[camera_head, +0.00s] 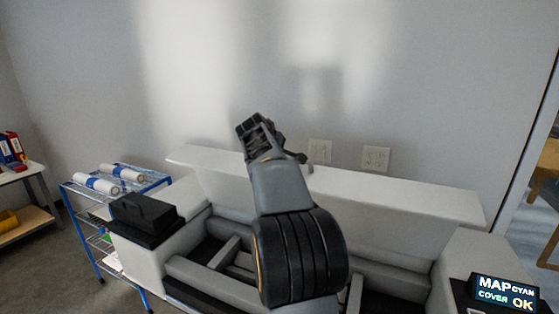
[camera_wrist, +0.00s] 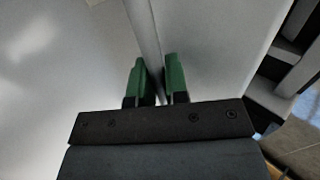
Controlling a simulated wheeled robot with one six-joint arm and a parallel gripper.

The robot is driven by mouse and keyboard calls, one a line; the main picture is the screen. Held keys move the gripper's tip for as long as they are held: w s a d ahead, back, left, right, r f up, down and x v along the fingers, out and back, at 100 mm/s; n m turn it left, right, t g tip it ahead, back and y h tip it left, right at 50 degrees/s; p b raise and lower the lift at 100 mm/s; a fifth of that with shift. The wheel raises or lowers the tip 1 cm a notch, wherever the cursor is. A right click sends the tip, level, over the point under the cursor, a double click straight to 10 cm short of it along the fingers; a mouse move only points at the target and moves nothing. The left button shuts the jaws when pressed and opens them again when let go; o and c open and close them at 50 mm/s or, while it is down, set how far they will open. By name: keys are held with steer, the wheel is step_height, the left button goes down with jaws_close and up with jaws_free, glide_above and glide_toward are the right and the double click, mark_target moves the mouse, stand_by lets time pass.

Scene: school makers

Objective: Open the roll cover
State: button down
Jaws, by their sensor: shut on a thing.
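The roll cover (camera_head: 400,198) is a long white panel along the back of a large white printer. It stands raised, and the printer's grey inner rails and dark bay show in front of it. My gripper is over the cover's top edge, left of its middle, with the fingertips hidden in the head view. In the wrist view, the green fingertips of my gripper (camera_wrist: 158,82) are shut on the edge of the cover (camera_wrist: 205,40), one on each side. My arm hides the middle of the printer.
A black box (camera_head: 145,213) sits on the printer's left end. A blue wire rack (camera_head: 80,195) with paper rolls (camera_head: 97,184) stands left. The wall with outlets (camera_head: 375,158) is close behind the cover.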

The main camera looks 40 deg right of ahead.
steer(key=c, duration=1.1)
jaws_free()
steer(key=shift+c, duration=0.2)
steer(key=b+v, duration=0.2)
steer(key=v, duration=1.2)
